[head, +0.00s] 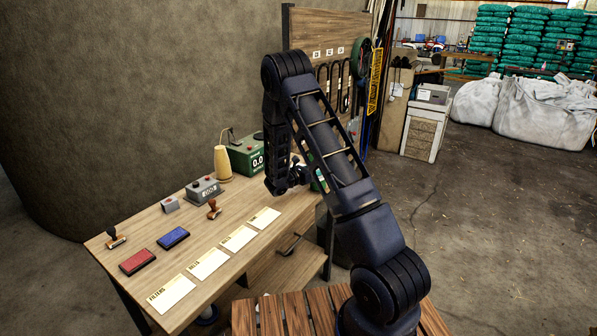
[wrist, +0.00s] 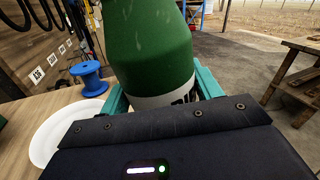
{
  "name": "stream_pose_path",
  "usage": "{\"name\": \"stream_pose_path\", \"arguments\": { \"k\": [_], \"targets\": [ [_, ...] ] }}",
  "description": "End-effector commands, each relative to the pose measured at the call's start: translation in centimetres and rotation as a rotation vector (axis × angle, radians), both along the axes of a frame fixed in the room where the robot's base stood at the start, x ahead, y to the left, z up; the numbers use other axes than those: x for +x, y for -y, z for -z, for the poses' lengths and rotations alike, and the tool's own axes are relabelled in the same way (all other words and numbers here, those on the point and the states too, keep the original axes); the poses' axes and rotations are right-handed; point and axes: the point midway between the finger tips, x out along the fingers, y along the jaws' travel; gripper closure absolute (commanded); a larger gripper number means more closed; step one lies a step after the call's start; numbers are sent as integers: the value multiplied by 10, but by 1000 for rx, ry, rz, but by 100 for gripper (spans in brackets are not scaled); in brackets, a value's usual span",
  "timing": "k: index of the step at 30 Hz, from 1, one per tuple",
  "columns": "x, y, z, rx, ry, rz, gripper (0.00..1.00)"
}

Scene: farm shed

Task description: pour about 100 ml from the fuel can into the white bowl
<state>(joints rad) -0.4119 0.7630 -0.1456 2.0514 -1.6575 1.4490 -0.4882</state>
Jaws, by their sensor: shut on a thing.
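In the wrist view a green, rounded can with a white label band (wrist: 152,55), which I take to be the fuel can, stands between the teal fingers of my gripper (wrist: 160,92). The fingers are shut on it, and its top is cut off by the picture edge. A white round dish, the white bowl (wrist: 48,133), lies on the table to the left of my gripper; part of it is hidden behind the gripper body. In the head view my arm covers most of the gripper and the can, and the bowl cannot be made out.
A blue spool (wrist: 90,79) stands behind the bowl. The wooden table (head: 165,222) bears a red ink pad (head: 137,261), a blue ink pad (head: 173,237), stamps, cards and a green box reading 0.0 (head: 247,154). A tool board (head: 325,60) rises behind.

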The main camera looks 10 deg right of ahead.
Motion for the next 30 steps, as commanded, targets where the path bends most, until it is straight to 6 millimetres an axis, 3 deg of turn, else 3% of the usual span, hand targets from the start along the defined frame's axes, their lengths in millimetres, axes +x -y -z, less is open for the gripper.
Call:
{"name": "stream_pose_path", "arguments": {
  "k": [11, 30],
  "targets": [
    [0, 0, 4, 76, 137, -1, 69],
    [0, 0, 4, 82, 148, -1, 69]
  ]
}}
